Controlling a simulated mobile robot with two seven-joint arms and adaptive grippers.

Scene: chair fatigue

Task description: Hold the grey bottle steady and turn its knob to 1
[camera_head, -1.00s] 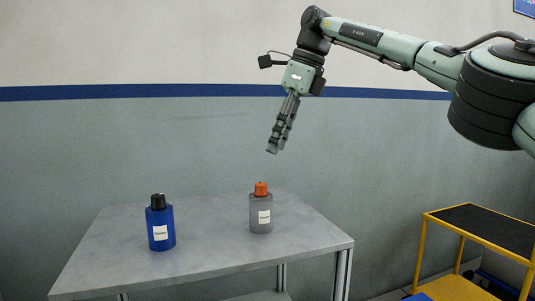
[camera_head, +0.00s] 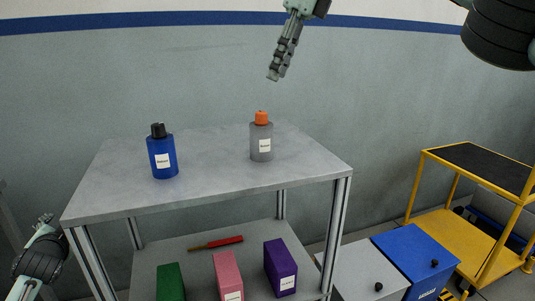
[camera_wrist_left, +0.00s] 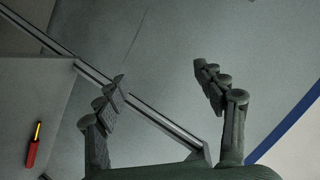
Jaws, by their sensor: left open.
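The grey bottle (camera_head: 261,145) stands upright on the table (camera_head: 215,183), right of its middle. Its orange knob (camera_head: 261,118) is on top; no marking on the knob can be read. My right gripper (camera_head: 272,78) hangs in the air above the bottle, clearly apart from it. Its fingers are seen edge-on, so their gap cannot be made out. My left gripper (camera_head: 45,220) is low at the left, beside the table. In the left wrist view, the left gripper's fingers (camera_wrist_left: 160,78) are spread apart with nothing between them.
A blue bottle (camera_head: 162,157) with a black cap stands left on the table. The lower shelf holds a red-handled tool (camera_head: 222,242) and green, pink and purple boxes (camera_head: 280,268). A yellow cart (camera_head: 440,187) and floor bins (camera_head: 415,262) stand at the right.

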